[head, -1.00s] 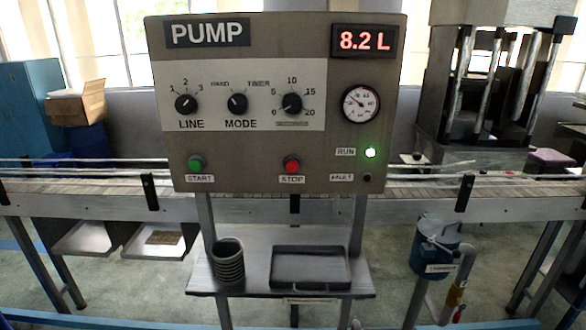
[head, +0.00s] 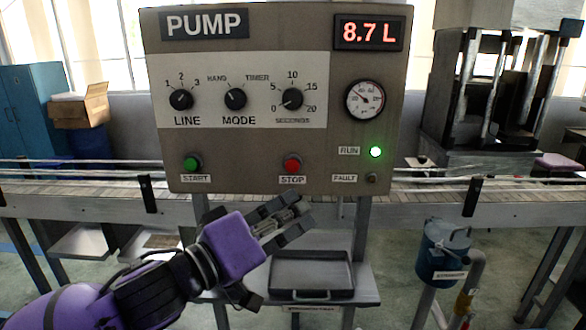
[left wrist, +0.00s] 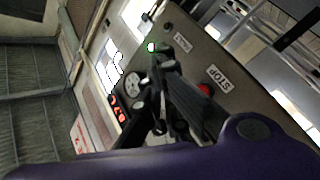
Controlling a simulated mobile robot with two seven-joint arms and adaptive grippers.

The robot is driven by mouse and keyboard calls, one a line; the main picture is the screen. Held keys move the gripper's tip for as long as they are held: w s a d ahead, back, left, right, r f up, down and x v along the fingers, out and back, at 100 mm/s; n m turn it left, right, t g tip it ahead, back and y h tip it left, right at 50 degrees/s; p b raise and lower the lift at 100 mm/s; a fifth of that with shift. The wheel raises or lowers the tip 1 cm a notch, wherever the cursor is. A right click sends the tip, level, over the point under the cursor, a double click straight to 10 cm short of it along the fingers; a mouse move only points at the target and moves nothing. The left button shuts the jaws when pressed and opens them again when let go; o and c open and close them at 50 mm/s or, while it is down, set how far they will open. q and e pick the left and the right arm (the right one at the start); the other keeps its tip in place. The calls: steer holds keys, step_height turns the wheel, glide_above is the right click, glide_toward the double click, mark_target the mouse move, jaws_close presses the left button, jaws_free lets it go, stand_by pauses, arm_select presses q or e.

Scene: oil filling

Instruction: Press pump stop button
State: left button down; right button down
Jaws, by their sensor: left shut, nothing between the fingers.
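The red STOP button (head: 292,163) is on the lower middle of the grey pump panel (head: 230,172). It also shows in the left wrist view (left wrist: 206,90), to the right of my fingers, beside its STOP label. My left gripper (head: 301,208) is shut and empty, just below the STOP label in the head view and apart from the button in the picture. The green RUN lamp (head: 375,152) is lit. The red display (head: 369,33) reads 8.7 L. My right gripper is not in view.
The green START button (head: 193,163) is left of STOP. Three knobs, including the MODE knob (head: 235,99), and a gauge (head: 365,100) sit above. A shelf with a dark tray (head: 312,274) is below the panel. A conveyor (head: 430,205) runs behind.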

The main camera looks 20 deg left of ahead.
mark_target(292, 165)
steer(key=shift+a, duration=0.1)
